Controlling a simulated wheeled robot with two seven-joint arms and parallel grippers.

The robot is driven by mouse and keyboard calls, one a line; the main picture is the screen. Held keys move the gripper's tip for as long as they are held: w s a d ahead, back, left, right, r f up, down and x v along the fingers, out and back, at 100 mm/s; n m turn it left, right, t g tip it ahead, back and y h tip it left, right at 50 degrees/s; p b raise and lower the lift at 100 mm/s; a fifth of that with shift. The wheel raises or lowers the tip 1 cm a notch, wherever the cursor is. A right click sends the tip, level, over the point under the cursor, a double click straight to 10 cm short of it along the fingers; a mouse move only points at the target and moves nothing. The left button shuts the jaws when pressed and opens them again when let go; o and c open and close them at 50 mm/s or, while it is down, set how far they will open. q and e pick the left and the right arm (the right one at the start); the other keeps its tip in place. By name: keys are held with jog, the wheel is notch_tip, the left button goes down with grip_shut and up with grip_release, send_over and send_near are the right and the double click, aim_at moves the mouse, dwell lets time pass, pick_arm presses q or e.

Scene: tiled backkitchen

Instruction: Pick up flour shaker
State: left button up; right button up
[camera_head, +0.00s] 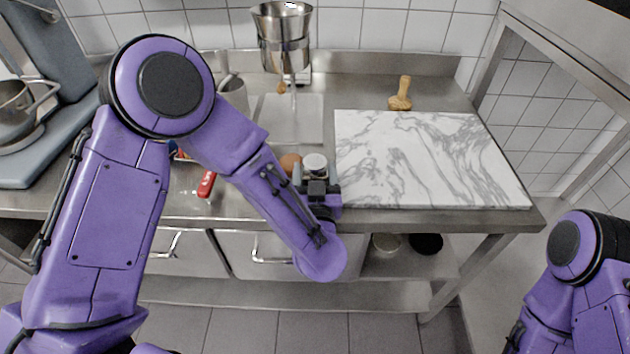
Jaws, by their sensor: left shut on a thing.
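The flour shaker (315,162) is a small jar with a pale round top, at the front of the steel counter just left of the marble board. My left gripper (316,178) reaches it from the front and is shut on it. The jaws and wrist hide the shaker's lower part, so I cannot tell whether it is clear of the counter. My right arm shows at the lower right corner, but its gripper is out of view.
A marble board (430,150) covers the counter's right part, with a wooden tool (400,95) at its back edge. A brown egg-like object (290,162) is close left of the shaker. A red-handled tool (206,184) lies farther left. A metal funnel (283,35) stands behind.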

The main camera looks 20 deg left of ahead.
pick_arm(q)
jog(key=s+r, duration=0.2)
jog(key=s+d+r, duration=0.1)
jog(key=r, duration=0.1)
jog(key=s+r, duration=0.2)
jog(key=r, duration=0.1)
jog(key=shift+s+d+b, duration=0.3)
jog(key=shift+d+b, duration=0.05)
jog(key=shift+d, duration=0.05)
jog(key=s+d+r+p, duration=0.2)
jog(key=s+r+p, duration=0.1)
jog(key=s+p, duration=0.3)
jog(key=shift+s+d+r, duration=0.2)
jog(key=shift+s+r, duration=0.05)
jog(key=shift+s, duration=0.7)
